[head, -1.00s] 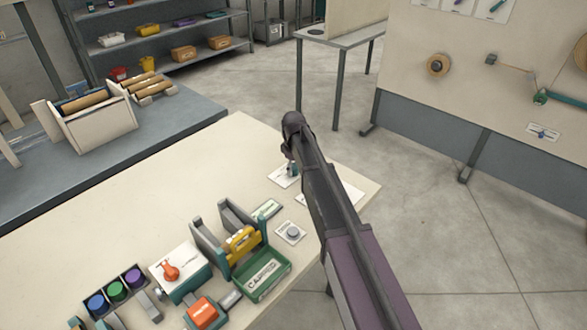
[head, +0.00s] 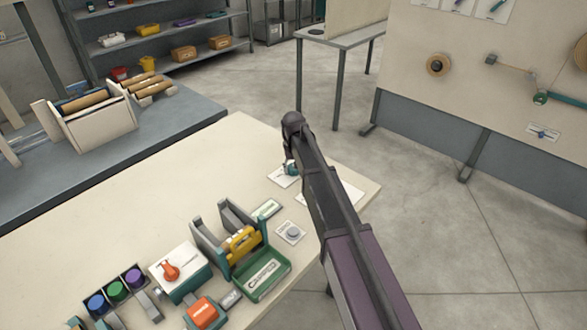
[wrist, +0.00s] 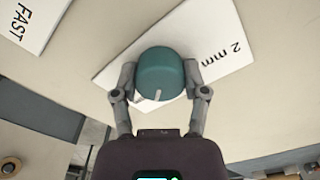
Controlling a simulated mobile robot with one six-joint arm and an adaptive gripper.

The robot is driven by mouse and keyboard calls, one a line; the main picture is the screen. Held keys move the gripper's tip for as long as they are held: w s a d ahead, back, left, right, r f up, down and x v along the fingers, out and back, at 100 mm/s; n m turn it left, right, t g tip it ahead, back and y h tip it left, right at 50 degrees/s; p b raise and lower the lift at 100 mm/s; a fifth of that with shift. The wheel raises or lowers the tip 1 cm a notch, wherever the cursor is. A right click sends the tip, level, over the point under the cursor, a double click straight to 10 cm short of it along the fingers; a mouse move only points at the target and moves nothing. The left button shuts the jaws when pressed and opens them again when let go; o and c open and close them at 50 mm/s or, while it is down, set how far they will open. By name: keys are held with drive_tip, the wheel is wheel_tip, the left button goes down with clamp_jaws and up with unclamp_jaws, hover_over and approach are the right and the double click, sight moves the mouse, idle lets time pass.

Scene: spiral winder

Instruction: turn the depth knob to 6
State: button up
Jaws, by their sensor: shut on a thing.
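The teal round knob (wrist: 161,74) sits on a white card (wrist: 222,45) marked "2 mm" in the wrist view. A short white line on the knob points down toward my gripper's palm. My gripper (wrist: 160,78) is shut on the knob, one finger on each side. No numeral 6 is readable. In the head view only a small teal part of the knob (head: 290,168) shows beside my arm, above its white card (head: 281,178); the arm hides the fingers.
A "FAST" card (wrist: 32,22) lies at the wrist view's upper left. On the table (head: 170,190) stand a yellow-barred device (head: 242,243), a green tray (head: 284,266), an orange-knobbed box (head: 180,272) and several coloured buttons (head: 115,290).

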drive_tip(key=shift+s+m, duration=0.1)
drive_tip(key=shift+m, duration=0.8)
drive_tip(key=o, duration=1.1)
drive_tip(key=shift+o, duration=0.2)
drive_tip(key=shift+n, duration=0.3)
